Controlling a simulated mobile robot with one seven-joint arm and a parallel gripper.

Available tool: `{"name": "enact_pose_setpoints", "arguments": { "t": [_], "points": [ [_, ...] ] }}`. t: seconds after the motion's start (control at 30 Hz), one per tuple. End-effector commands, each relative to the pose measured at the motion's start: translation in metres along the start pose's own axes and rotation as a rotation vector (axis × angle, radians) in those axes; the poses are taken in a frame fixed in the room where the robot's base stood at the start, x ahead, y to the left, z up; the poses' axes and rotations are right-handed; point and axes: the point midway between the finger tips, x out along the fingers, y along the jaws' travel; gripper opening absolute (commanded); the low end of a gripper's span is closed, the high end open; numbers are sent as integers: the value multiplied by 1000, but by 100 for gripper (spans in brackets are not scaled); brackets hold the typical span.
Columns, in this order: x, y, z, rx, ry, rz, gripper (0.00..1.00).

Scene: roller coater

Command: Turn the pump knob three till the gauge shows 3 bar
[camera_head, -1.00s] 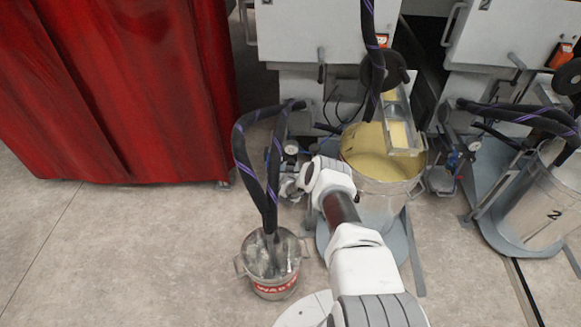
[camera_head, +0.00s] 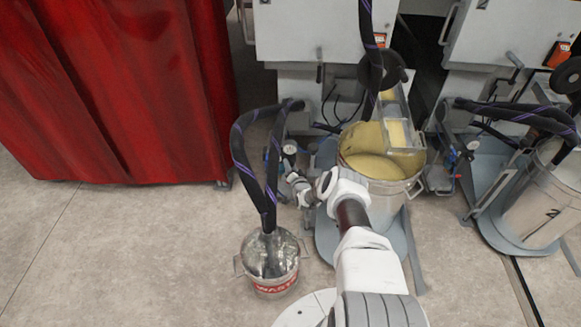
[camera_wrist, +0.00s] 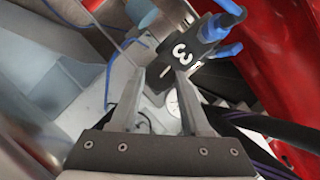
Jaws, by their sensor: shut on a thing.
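In the head view my gripper (camera_head: 300,188) is at the small pump unit left of the paint drum. In the wrist view its fingertips (camera_wrist: 160,77) close at a dark piece marked 3 (camera_wrist: 181,54), which I take for pump knob three. The jaws are shut on it, and their grip is partly hidden. Blue fittings (camera_wrist: 222,28) stick out behind the marked piece. A small pressure gauge (camera_head: 290,149) with a pale face stands just above my gripper in the head view. Its needle is too small to read. A white disc (camera_wrist: 173,101), perhaps a gauge, shows between the fingers.
A metal waste bucket (camera_head: 270,286) stands front left with black hoses (camera_head: 240,150) in it. A drum of yellow paint (camera_head: 350,150) stands right of my gripper. A red curtain (camera_head: 110,90) hangs at the left. The floor at front left is clear.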

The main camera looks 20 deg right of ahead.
Motion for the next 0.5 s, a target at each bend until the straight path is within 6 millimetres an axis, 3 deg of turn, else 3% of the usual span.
{"name": "enact_pose_setpoints", "arguments": {
  "t": [0.5],
  "points": [
    [0,1,0,87,1,-35,0]
  ]
}}
